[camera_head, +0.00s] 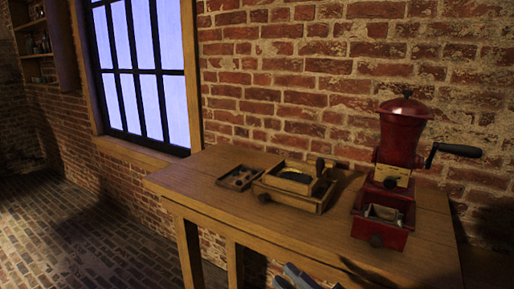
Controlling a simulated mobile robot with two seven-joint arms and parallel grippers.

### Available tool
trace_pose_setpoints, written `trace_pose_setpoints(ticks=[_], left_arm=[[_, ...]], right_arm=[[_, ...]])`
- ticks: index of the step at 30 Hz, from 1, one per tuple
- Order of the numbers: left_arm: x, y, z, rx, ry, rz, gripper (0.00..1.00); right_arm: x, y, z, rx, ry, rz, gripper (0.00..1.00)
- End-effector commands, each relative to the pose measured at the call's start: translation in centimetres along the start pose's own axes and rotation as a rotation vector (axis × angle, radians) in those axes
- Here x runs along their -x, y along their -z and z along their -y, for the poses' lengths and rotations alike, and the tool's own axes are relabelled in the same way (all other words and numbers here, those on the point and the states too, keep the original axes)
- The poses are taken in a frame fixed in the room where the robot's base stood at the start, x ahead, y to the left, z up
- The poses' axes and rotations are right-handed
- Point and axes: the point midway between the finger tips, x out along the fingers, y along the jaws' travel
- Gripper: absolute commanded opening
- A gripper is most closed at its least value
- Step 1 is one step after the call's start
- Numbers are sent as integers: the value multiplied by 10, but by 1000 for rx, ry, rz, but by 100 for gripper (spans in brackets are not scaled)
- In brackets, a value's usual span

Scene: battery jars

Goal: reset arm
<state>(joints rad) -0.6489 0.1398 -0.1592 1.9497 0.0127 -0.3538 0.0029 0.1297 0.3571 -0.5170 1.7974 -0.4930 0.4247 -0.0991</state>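My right gripper (294,279) shows only in part, as grey pieces at the bottom edge of the head view. It is in front of the wooden table (215,177), below the tabletop in the picture. Most of it is cut off by the frame, and I cannot tell whether it is open or shut. I see nothing held in the part that shows. My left gripper is not in view.
A red grinder (402,140) with a side crank and red drawer (383,217) stands at the table's right. A wooden box (293,187) and a small tray (241,177) sit in the middle. The front left tabletop is clear. A brick wall and window stand behind.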

Motion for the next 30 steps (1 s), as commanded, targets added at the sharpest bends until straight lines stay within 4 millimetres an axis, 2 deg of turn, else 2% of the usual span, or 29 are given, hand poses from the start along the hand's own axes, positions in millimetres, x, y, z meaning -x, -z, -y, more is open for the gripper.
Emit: trace_pose_setpoints(ticks=[5, 9, 12, 15, 18, 21, 23, 30], left_arm=[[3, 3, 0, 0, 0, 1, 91], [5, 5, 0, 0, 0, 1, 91], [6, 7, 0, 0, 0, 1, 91], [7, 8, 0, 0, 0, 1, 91], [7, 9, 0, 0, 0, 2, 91], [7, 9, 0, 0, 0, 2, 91], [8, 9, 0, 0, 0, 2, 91], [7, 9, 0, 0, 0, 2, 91]], right_arm=[[62, -45, 32, -309, -71, 375, 22], [128, -68, 69, -538, -104, 671, 22], [181, -73, 98, -694, -119, 878, 22], [230, -68, 126, -827, -126, 1056, 22], [266, -60, 145, -923, -131, 1187, 22], [289, -52, 157, -982, -132, 1268, 22], [296, -49, 161, -1000, -133, 1293, 22], [299, -48, 163, -1010, -132, 1306, 22]])
